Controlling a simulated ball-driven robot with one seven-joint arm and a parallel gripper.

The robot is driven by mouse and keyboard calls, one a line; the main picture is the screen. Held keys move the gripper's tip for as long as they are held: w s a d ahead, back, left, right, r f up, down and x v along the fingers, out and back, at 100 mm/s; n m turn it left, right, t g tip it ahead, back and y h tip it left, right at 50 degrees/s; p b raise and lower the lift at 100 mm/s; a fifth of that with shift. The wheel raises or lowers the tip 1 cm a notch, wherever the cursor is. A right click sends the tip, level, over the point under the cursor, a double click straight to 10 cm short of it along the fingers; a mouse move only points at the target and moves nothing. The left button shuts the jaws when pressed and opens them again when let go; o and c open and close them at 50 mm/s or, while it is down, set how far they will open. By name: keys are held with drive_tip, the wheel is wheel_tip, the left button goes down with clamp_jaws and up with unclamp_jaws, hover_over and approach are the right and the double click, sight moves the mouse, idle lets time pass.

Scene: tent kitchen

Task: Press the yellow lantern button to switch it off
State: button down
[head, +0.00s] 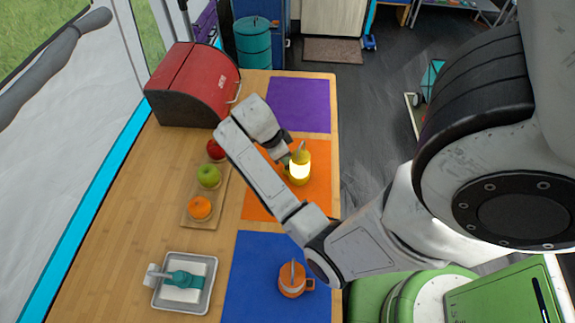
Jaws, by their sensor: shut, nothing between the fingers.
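The yellow lantern (299,170) stands on the orange mat (262,206) in the middle of the counter. Its middle band glows bright, so it is lit. Its button is too small to make out. My gripper (287,159) is shut and empty, at the upper left side of the lantern, close to its top. I cannot tell whether the fingertips touch it. My wrist and forearm bend over the orange mat and partly cover it.
A red bread box (190,85) stands at the far left. A wooden board (192,217) with apples and an orange lies left of the mat. A grey tray (163,297) is at front left. The purple mat (300,103) is clear.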

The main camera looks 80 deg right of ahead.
drive_tip(key=shift+f+b, duration=0.55)
drive_tip(key=shift+f, duration=0.3)
idle(0.8)
drive_tip(key=shift+r, duration=0.1)
wheel_tip(320, 180, up, 7)
drive_tip(key=p, duration=0.6)
drive_tip(key=shift+p, duration=0.4)
idle(0.5)
drive_tip(key=s+a+n+t+y, duration=0.1)
drive_tip(key=a+n+t, duration=0.3)
drive_tip(key=a+n, duration=2.1)
drive_tip(key=n+y, duration=0.1)
drive_tip(key=n, duration=0.2)
